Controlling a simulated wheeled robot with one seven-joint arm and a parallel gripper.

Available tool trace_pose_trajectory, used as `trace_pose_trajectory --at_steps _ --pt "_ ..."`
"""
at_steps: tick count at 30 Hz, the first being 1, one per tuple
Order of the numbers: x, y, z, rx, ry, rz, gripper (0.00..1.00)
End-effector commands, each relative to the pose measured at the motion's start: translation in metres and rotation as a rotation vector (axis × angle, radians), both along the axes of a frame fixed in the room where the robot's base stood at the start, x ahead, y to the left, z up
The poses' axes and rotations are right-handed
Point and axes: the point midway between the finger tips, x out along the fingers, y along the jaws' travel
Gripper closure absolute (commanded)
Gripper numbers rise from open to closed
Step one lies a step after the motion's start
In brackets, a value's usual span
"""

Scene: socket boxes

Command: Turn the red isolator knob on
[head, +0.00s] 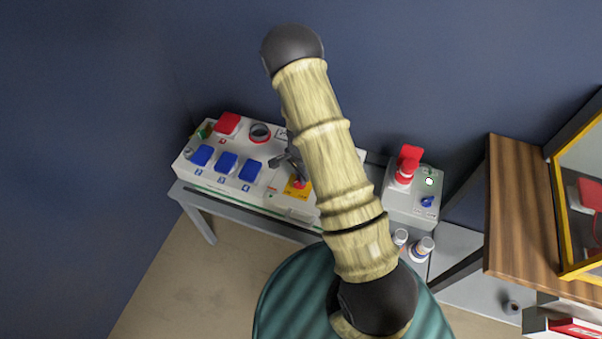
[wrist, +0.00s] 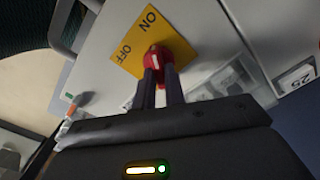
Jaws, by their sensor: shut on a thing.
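The red isolator knob (wrist: 157,58) sits on a yellow plate (wrist: 135,38) marked ON and OFF in the wrist view. My gripper (wrist: 160,74) is shut on the knob, with one dark finger on each side of it. A white mark on the knob's face shows, close to upright in the picture and between the two words. In the head view the knob (head: 299,184) and its yellow plate (head: 292,193) show on the white socket box (head: 265,197), partly hidden by my arm. My gripper (head: 291,168) reaches down to it there.
The socket box also carries blue covers (head: 227,162), a red cover (head: 227,123) and a round socket (head: 259,132). A second grey box (head: 412,205) with a red plug-like part (head: 406,168) stands to the right. White bottles (head: 421,248) stand in front of it. A wooden panel (head: 515,205) is farther right.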

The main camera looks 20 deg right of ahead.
Motion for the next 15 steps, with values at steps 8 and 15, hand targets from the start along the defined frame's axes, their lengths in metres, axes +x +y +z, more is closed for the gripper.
trace_pose_trajectory --at_steps 8,15 --pt "-0.0008 0.0026 0.0011 0.005 0.002 -0.150 1.00" --pt "-0.0011 0.0027 0.0004 0.005 0.002 -0.196 1.00"
